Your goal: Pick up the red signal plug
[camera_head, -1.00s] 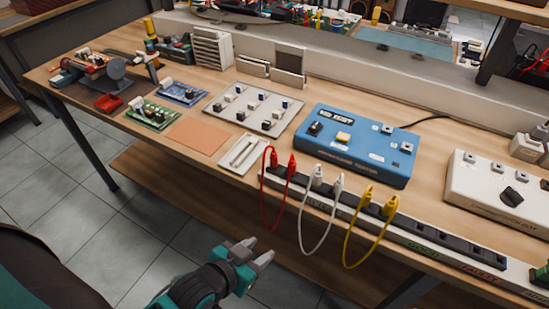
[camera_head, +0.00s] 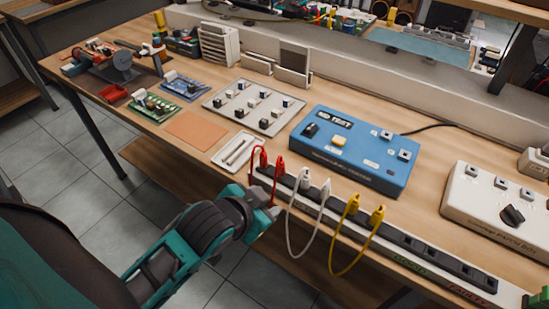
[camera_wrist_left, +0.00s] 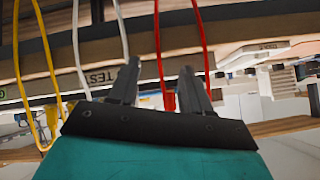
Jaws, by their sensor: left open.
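My right gripper is not in view.
White plugs (camera_head: 304,180) and yellow plugs (camera_head: 376,215), with hanging cables, stand farther right in the strip. Behind are a blue test box (camera_head: 360,155) and a small white tray (camera_head: 237,149). A white box (camera_head: 500,205) sits at right.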

